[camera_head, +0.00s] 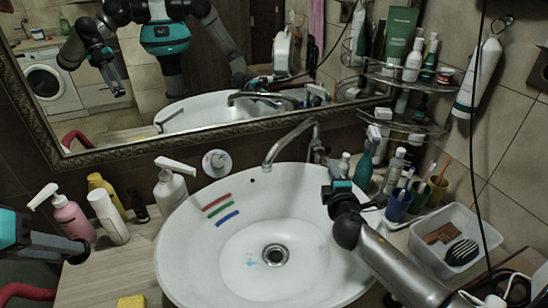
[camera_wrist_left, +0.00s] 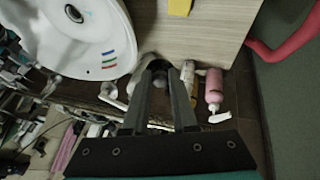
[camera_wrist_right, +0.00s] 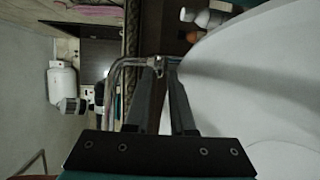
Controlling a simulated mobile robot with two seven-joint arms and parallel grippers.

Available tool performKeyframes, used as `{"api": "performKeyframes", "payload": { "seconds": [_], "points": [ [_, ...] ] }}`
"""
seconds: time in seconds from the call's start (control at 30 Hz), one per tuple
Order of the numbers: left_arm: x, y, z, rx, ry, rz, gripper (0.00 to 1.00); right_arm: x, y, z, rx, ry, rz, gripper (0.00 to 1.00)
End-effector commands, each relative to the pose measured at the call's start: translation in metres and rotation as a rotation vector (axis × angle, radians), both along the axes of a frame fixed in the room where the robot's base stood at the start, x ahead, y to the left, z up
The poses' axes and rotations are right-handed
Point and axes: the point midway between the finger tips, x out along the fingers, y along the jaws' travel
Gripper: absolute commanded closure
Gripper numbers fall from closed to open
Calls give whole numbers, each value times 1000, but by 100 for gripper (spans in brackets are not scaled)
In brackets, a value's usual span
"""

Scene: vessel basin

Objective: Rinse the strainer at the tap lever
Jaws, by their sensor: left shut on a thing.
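The chrome tap (camera_head: 290,143) stands behind the white basin (camera_head: 190,272), its spout bent over the bowl. Its lever (camera_head: 318,150) is at the tap's right side. My right gripper (camera_head: 330,168) is open beside the lever; the tap (camera_wrist_right: 125,78) shows at its fingertips (camera_wrist_right: 165,66) in the right wrist view. My left gripper (camera_head: 82,250) is left of the basin. In the left wrist view its fingertips (camera_wrist_left: 158,72) are shut on a small dark round thing, too unclear to name; it may be the strainer. I see no other clear strainer.
A pink pump bottle (camera_head: 72,217), a white bottle (camera_head: 110,217) and a white pump bottle (camera_head: 170,188) stand left of the basin. Cups with toothbrushes (camera_head: 398,204) and a white tray (camera_head: 485,230) are at the right. A yellow sponge (camera_head: 131,301) lies at front left.

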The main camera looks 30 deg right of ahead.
Motion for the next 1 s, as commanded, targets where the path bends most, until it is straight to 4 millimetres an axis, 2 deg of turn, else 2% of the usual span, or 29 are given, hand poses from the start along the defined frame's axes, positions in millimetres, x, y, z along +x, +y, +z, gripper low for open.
{"api": "performKeyframes", "payload": {
  "seconds": [0.23, 0.7, 1.0],
  "points": [
    [0, 0, -1, 0, -1, 0, 100, 12, -7, -1, -1, -2, -1, 78],
    [0, 0, -10, 0, 0, 0, 100, 59, -32, -9, 0, -1, 0, 78],
    [0, 0, -11, 0, 0, 0, 100, 65, -36, -10, 0, 0, 0, 78]
  ]
}}
